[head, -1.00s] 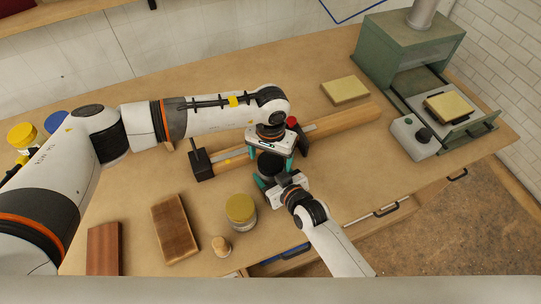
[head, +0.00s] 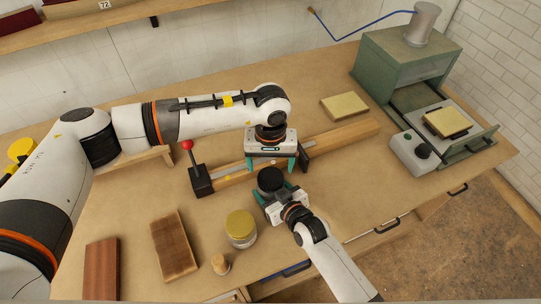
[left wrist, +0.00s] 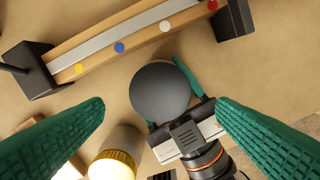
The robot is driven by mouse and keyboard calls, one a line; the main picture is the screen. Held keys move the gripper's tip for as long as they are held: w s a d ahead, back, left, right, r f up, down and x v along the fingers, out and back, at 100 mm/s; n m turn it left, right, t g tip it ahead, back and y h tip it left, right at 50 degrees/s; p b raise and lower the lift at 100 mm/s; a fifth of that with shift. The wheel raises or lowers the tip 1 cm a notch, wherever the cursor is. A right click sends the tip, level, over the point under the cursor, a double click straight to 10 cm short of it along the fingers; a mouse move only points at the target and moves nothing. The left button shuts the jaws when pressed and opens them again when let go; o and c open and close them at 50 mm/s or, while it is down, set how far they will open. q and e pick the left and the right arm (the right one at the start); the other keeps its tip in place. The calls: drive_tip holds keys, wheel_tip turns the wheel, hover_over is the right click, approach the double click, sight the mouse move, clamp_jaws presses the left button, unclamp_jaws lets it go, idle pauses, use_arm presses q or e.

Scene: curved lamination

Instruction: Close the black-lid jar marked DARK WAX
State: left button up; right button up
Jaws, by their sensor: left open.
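The black-lid jar (head: 270,179) stands upright on the workbench, in front of the wooden rail. Its round dark top fills the middle of the left wrist view (left wrist: 160,92). No marking is readable, and its side is mostly hidden. My left gripper (head: 270,166) is open, pointing down above the jar, clear of it. Its green fingers stand wide on both sides in the left wrist view. My right gripper (head: 273,193) reaches in from the front right with its fingers around the jar's body, below the dark top.
A yellow-lid jar (head: 241,228) and a small wooden knob (head: 220,264) stand in front. Two wooden blocks (head: 174,245) lie front left. The rail (head: 340,140) with black end blocks runs behind the jar. A green press (head: 410,60) stands back right.

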use_arm(q)
drive_tip(key=n, duration=0.4)
drive_tip(key=shift+r, duration=0.15)
drive_tip(key=n, duration=0.4)
drive_tip(key=shift+r+n, duration=0.1)
drive_tip(key=shift+n, duration=0.2)
drive_tip(key=n, duration=0.6)
drive_tip(key=shift+r, duration=0.25)
drive_tip(key=n, duration=0.6)
drive_tip(key=shift+r+n, duration=0.2)
drive_tip(key=shift+n, duration=0.2)
drive_tip(key=n, duration=0.6)
drive_tip(key=shift+r, duration=0.2)
drive_tip(key=n, duration=0.4)
drive_tip(key=shift+r, duration=0.1)
drive_tip(key=n, duration=0.4)
drive_tip(key=shift+r+n, duration=0.15)
drive_tip(key=shift+n, duration=0.15)
drive_tip(key=n, duration=0.4)
drive_tip(key=shift+r, duration=0.15)
drive_tip(key=n, duration=0.5)
drive_tip(key=shift+r, duration=0.15)
